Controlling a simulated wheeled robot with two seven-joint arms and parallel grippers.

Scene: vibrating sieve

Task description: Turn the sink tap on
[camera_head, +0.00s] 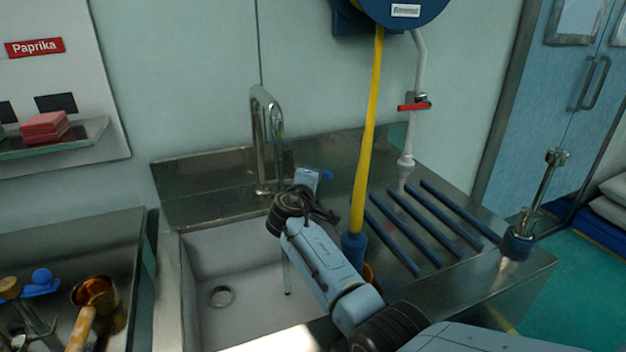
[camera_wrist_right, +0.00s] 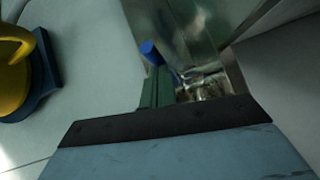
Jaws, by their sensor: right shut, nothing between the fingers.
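The sink tap (camera_head: 267,130) is a tall, bent chrome spout at the back of the steel sink (camera_head: 215,262). A small blue piece (camera_head: 328,175), apparently the tap's handle end, shows just right of the tap's base. My right arm reaches in from the lower right, and its gripper (camera_head: 309,178) is shut and empty beside the tap's base, close to the blue piece. Whether they touch is unclear. In the right wrist view a blue cylinder end (camera_wrist_right: 150,52) shows near shiny metal. A thin pale streak below my wrist cannot be made out. My left gripper is not in view.
A yellow hose (camera_head: 368,130) hangs from a blue reel (camera_head: 400,8) just right of my gripper. A red-handled valve (camera_head: 414,106) sits on a white pipe. Dark blue bars (camera_head: 440,222) cover the right counter. A steel tray with scoops lies at left.

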